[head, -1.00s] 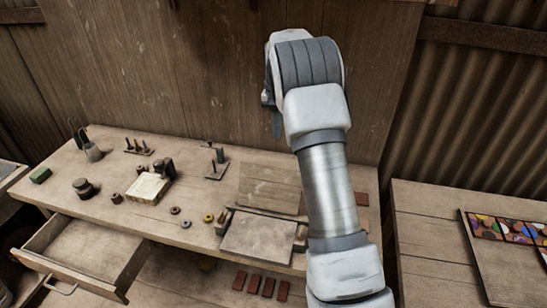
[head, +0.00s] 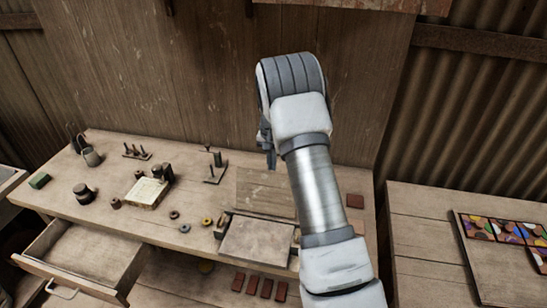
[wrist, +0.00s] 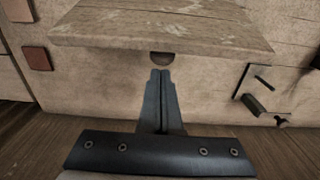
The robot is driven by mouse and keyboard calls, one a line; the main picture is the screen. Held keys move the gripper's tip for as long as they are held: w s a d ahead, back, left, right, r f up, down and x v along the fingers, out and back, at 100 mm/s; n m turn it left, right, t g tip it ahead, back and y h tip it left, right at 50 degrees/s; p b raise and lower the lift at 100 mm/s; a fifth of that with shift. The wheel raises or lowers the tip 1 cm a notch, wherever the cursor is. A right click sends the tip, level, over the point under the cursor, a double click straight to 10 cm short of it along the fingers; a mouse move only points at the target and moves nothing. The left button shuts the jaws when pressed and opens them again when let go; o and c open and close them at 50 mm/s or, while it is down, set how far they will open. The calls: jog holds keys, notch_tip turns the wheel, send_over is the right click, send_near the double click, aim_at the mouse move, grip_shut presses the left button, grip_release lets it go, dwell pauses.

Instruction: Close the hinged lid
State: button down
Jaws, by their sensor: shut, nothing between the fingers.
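The hinged lid (head: 266,192) is a worn wooden panel, raised open at the back of a shallow press box (head: 258,240) on the bench. In the wrist view the lid (wrist: 160,25) crosses the top of the picture, its thick edge towards me. A dark rounded piece (wrist: 162,59) shows just below that edge. My gripper (wrist: 160,74) is shut and empty, its fingertips close to this piece; I cannot tell whether they touch. In the head view my gripper (head: 269,160) points down behind the lid, partly hidden by my own arm.
A tool stand (head: 215,170) is left of the lid; it also shows in the wrist view (wrist: 254,90). A drawer (head: 85,255) hangs open at front left. The wooden wall (head: 200,80) rises behind the bench.

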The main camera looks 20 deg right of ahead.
jog(key=shift+s+a+r, duration=0.1)
jog(key=shift+s+a, duration=0.1)
jog(key=shift+s, duration=0.15)
jog(key=shift+a+b, duration=0.1)
jog(key=shift+b, duration=0.25)
